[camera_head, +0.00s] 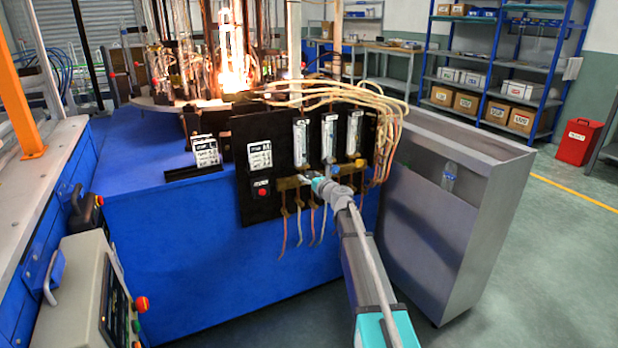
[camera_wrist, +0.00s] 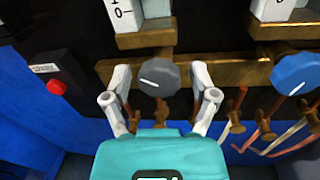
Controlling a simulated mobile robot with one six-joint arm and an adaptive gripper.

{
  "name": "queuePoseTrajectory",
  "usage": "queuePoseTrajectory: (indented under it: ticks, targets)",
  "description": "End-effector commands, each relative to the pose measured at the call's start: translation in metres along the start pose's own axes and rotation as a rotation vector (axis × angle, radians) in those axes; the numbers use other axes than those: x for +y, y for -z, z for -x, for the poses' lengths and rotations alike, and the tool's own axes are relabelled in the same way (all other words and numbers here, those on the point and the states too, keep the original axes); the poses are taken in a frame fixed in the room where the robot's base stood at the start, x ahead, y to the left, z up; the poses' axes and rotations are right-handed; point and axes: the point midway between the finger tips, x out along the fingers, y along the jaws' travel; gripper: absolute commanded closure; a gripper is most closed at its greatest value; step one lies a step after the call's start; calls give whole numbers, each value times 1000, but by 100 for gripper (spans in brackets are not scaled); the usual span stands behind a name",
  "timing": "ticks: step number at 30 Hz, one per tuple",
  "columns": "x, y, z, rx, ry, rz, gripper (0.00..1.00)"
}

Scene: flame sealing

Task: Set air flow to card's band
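Three flow meter tubes stand on a black panel (camera_head: 243,205) in the head view: left (camera_head: 300,144), middle (camera_head: 329,139) and right (camera_head: 353,133). A grey knob (camera_wrist: 158,77) with a white pointer line sits under the left meter in the wrist view. My gripper (camera_wrist: 160,86) is open, one finger on each side of this knob, with gaps visible. In the head view my gripper (camera_head: 312,182) covers the area below the left meter. A white card (camera_head: 206,152) stands left of the panel, and another (camera_head: 259,158) is on it; their text is too small to read.
A blue knob (camera_wrist: 296,74) lies to the right of the grey one, on brass fittings with hoses below. A red button (camera_wrist: 57,87) is on the left. A burner flame (camera_head: 232,75) glows behind the panel. A grey metal cabinet (camera_head: 440,215) stands right of my arm.

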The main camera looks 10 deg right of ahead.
Motion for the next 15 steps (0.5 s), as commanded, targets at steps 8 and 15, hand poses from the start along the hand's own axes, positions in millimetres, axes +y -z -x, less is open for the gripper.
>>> queuePoseTrajectory:
  ticks: [8,15]
  targets:
    - [0,0,0,0,-1,0,86]
    - [1,0,-1,2,-1,19,98]
